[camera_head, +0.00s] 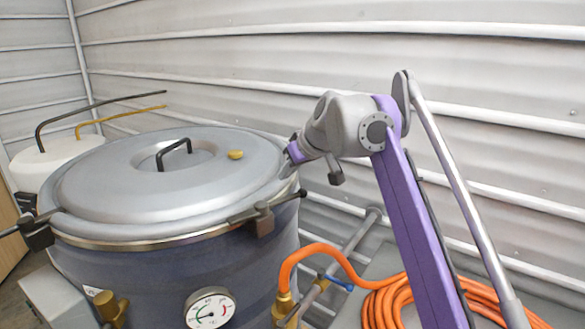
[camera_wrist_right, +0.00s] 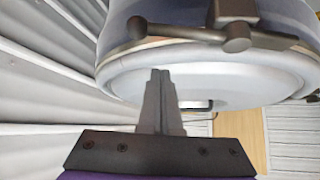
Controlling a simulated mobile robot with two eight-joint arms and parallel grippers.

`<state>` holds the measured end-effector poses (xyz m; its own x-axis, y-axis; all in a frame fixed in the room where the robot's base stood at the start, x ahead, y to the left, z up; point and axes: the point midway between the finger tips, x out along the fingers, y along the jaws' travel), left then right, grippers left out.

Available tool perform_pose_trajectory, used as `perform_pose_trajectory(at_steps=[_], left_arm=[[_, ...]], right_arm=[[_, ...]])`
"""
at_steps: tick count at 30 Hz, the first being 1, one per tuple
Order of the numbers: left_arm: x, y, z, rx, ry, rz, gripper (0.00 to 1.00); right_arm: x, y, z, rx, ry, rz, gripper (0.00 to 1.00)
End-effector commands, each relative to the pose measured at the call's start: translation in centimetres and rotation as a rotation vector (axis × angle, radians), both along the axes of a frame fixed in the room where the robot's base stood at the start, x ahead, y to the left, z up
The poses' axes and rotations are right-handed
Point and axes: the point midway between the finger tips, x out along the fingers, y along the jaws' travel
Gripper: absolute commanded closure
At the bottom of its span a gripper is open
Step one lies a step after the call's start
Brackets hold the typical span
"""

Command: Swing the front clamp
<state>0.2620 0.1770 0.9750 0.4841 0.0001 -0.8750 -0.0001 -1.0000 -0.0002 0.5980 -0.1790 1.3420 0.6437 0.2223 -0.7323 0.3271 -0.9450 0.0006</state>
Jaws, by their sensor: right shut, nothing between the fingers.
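A large blue-grey vessel (camera_head: 150,275) carries a domed grey lid (camera_head: 110,190) with a black handle, and the lid lies flat on its rim. A dark clamp (camera_head: 264,222) with a ball-ended bar sits at the rim on the right; it also shows at the top of the right wrist view (camera_wrist_right: 225,38). Another dark clamp (camera_head: 38,232) sits at the left rim. Which one is the front clamp is not clear. My right gripper (camera_head: 286,171) is shut and empty by the lid's right edge, apart from the clamp; its fingers (camera_wrist_right: 161,74) point toward the rim. My left gripper is not in view.
A pressure gauge (camera_head: 210,308) and brass fittings (camera_head: 284,306) are on the vessel's front. An orange hose (camera_head: 385,305) lies coiled at lower right. A white drum (camera_head: 60,155) stands behind left. A corrugated wall (camera_head: 240,70) closes off the back.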

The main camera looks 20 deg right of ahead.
Motion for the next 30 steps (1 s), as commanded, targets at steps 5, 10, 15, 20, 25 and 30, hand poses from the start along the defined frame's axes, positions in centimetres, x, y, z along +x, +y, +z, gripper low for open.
perform_pose_trajectory(at_steps=[5, 10, 15, 20, 25, 30], left_arm=[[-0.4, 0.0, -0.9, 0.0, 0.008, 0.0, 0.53], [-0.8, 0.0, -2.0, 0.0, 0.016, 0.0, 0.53], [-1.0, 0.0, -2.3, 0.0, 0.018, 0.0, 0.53], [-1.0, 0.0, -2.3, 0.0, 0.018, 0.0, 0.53], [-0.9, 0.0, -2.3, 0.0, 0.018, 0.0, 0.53], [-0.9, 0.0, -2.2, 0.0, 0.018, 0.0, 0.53]], right_arm=[[2.3, 0.9, -3.0, 0.001, 0.001, 0.0, 1.0], [-0.3, -0.1, -3.3, 0.0, 0.002, -0.002, 1.0], [-1.3, -0.5, -3.4, 0.001, 0.0, -0.001, 1.0], [-1.6, -0.5, -3.3, 0.001, 0.0, -0.001, 1.0], [-1.6, -0.5, -3.3, 0.001, 0.0, -0.001, 1.0], [-1.6, -0.5, -3.2, 0.0, 0.0, -0.008, 1.0]])
